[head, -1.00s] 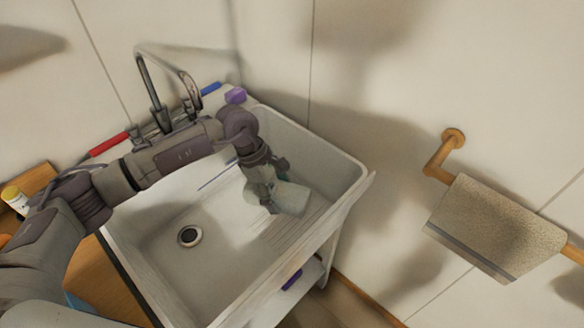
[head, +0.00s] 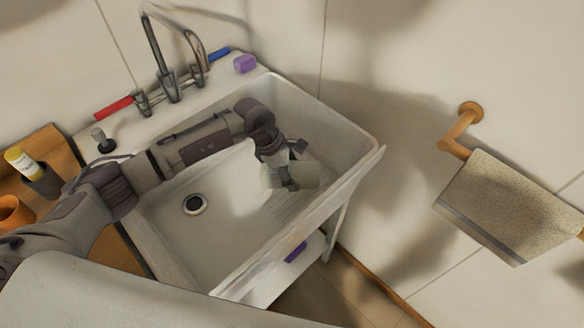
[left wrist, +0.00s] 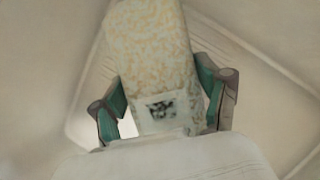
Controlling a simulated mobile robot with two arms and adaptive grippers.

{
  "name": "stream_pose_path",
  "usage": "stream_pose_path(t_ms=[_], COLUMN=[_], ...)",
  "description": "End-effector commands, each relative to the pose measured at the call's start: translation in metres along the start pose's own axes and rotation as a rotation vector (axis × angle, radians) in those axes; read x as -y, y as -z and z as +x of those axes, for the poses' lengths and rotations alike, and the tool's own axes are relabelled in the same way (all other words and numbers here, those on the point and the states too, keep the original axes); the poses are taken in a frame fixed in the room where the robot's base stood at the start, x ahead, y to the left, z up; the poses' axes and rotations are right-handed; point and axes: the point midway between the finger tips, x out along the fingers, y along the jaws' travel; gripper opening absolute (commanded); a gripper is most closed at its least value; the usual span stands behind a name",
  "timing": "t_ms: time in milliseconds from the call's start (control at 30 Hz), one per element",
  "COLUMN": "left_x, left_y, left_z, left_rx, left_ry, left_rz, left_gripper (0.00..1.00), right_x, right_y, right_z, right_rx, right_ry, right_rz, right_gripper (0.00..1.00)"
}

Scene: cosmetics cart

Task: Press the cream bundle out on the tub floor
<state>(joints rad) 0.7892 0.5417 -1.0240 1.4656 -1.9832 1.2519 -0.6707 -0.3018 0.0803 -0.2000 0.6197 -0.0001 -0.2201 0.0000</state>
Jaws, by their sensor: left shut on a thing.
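The cream bundle (head: 306,176) is inside the white tub (head: 241,226), over the ribbed right part of its floor. In the left wrist view the bundle (left wrist: 155,45) looks cream with a mottled pattern and a small dark-marked label. My left gripper (head: 282,168) is shut on it, pointing down into the tub. In the wrist view its green-padded fingers (left wrist: 160,100) flank the bundle on both sides. I cannot tell whether the bundle touches the tub floor. My right gripper is not in view.
A round drain (head: 195,204) lies left of the bundle. The faucet (head: 170,70), a red handle (head: 113,108), a blue handle (head: 220,54) and a purple block (head: 245,64) stand along the back rim. A towel (head: 512,208) hangs at right. The tub's front floor is clear.

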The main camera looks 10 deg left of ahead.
Motion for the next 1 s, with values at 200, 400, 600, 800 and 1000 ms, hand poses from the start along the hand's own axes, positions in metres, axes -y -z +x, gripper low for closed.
stream_pose_path(t_ms=[200,400,600,800,1000], left_x=[0.000,0.000,0.000,0.000,0.000], left_y=[0.011,0.018,0.021,0.022,0.022], left_z=[0.028,0.045,0.053,0.054,0.053], left_rx=[0.001,0.002,0.002,0.002,0.002], left_ry=[0.001,-0.001,-0.001,-0.001,-0.001], left_rz=[-0.001,0.000,0.000,0.000,0.000], left_gripper=[0.47,0.47,0.47,0.47,0.47], right_x=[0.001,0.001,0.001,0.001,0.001], right_y=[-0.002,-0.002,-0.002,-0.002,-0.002], right_z=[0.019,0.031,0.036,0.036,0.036], right_rx=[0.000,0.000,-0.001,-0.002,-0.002], right_ry=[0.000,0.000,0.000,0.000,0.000], right_rz=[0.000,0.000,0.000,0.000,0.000], right_gripper=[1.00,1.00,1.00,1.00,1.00])
